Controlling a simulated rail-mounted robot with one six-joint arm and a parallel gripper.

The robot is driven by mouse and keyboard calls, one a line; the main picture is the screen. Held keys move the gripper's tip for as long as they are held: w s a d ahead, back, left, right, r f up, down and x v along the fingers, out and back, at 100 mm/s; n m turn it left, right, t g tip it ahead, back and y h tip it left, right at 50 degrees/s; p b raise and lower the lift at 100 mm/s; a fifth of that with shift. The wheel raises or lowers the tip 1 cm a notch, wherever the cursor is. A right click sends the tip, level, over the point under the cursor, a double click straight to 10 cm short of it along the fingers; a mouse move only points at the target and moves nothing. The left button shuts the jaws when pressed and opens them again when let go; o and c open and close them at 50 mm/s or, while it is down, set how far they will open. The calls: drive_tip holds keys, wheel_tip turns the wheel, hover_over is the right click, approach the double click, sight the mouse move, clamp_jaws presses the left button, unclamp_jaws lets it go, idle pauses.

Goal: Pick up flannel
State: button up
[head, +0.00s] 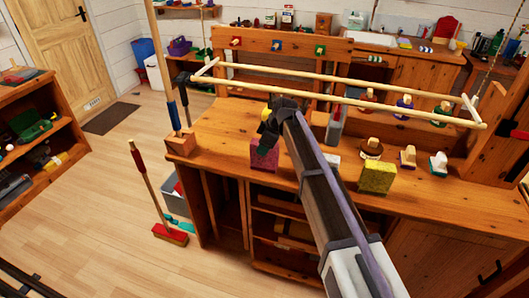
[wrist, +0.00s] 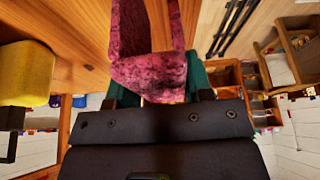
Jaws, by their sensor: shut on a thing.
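A mottled pink-red cloth, which I take as the flannel (head: 264,158), hangs at the front edge of the wooden bench top in the head view. The exact contact is partly hidden by the black gripper body. I cannot tell whether the flannel still touches the bench.
A yellow block-like thing (head: 377,177) sits at the bench's front edge to the right. Several small handled items stand near it. A wooden rail frame (head: 340,82) spans above the bench. A broom (head: 168,232) stands on the floor at left. The floor in front is clear.

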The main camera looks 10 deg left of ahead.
drive_tip(key=shift+r, duration=0.1)
wheel_tip(320, 180, up, 11)
drive_tip(key=p, duration=1)
drive_tip(key=shift+f+p, duration=0.2)
drive_tip(key=shift+p, duration=0.2)
drive_tip(key=shift+f, duration=0.15)
